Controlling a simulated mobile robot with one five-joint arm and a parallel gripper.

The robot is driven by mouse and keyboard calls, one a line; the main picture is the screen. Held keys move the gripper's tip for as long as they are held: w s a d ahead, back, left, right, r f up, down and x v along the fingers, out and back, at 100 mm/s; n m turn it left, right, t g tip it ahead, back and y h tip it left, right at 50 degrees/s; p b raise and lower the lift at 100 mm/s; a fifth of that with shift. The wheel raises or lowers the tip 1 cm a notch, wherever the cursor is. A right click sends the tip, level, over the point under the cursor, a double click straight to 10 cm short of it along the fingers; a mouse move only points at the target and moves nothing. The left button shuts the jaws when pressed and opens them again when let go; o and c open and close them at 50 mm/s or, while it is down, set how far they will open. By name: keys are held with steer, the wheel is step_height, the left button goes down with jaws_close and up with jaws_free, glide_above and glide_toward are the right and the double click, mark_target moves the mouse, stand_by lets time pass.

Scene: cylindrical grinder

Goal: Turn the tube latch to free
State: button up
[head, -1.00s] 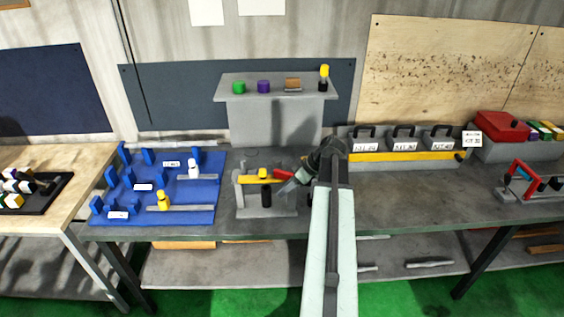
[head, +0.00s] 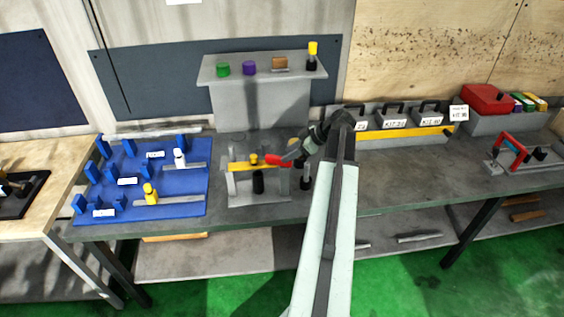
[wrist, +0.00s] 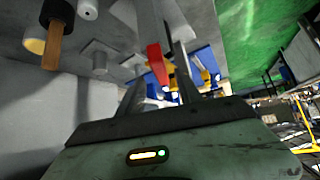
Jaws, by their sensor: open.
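The tube latch seems to be the red lever (head: 278,161) at the right end of a yellow bar (head: 240,166) on a small grey fixture (head: 232,198) on the bench. A yellow knob sits on the bar and a black post stands below it. My gripper (head: 296,157) is at the lever's right end. In the wrist view the red lever (wrist: 155,62) lies between the two fingers of my open gripper (wrist: 158,82). Whether a finger touches it I cannot tell. Part of the fixture is hidden behind the fingers.
A grey raised shelf (head: 262,105) with coloured caps stands behind the fixture. A blue board (head: 185,205) with blocks and tubes lies to the left. A grey rack (head: 420,135) with black handles stands to the right. Bench space in front of that rack is clear.

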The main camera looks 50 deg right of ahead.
mark_target(279, 161)
steer(key=b+x, duration=0.2)
steer(key=x, duration=0.2)
steer(key=shift+s+d+f, duration=0.1)
steer(key=shift+s+f, duration=0.05)
steer(key=shift+w+a+f, duration=0.15)
steer(key=shift+w+a, duration=0.05)
steer(key=shift+w, duration=0.15)
steer(key=shift+c, duration=0.3)
jaws_close()
stand_by(0.6)
